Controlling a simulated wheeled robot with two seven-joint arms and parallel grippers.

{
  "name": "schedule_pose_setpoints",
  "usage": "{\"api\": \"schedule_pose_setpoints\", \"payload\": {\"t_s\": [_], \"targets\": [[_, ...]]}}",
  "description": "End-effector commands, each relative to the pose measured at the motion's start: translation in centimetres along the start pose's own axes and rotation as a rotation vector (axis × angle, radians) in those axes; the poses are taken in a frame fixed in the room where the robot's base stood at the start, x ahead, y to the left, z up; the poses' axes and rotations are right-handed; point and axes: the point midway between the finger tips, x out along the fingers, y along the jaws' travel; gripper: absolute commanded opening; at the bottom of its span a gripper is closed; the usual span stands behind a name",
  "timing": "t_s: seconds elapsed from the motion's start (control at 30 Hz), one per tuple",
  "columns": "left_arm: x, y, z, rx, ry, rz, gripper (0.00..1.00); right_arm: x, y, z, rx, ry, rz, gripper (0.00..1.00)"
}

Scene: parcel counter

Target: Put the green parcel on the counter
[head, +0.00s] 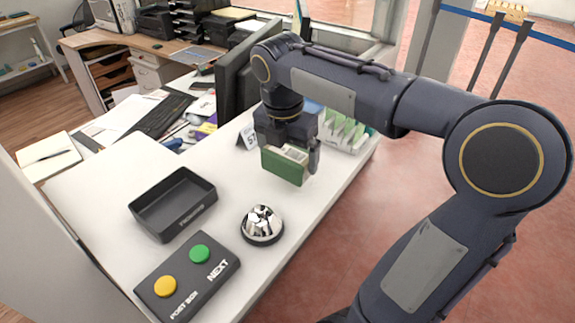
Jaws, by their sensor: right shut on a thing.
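The green parcel (284,166) is a small box with a pale label on its top. My right gripper (290,150) is shut on it, pointing down, with one finger showing at the parcel's right side. The parcel is over the white counter (225,150), near its right edge; I cannot tell whether its bottom touches the surface. The gripper hides part of the parcel's back. My left gripper is not in view.
A chrome bell (262,224) stands in front of the parcel. A black tray (173,203) and a button box (188,278) with yellow and green buttons are at the left front. A monitor (238,75) and a card rack (343,130) stand behind.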

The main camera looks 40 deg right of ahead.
Motion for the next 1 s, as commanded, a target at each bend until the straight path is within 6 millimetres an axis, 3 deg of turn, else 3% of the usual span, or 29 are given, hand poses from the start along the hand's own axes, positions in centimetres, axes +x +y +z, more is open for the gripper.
{"api": "schedule_pose_setpoints", "payload": {"t_s": [0.3, 0.7, 0.73, 0.77, 1.0], "targets": [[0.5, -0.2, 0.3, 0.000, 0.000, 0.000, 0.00, 3.9, 0.4, 0.2, 0.001, 0.000, -0.002, 0.65], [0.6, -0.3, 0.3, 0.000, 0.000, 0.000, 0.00, 4.4, 0.4, 0.1, 0.000, 0.000, 0.000, 0.65], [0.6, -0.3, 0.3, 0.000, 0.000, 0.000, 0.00, 4.3, 0.4, 0.1, 0.000, 0.000, 0.000, 0.95], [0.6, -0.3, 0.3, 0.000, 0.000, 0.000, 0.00, 4.3, 0.4, 0.1, 0.000, 0.000, 0.000, 0.99], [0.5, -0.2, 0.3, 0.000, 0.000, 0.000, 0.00, 4.2, 0.4, 0.1, 0.000, 0.000, 0.000, 1.00]]}}
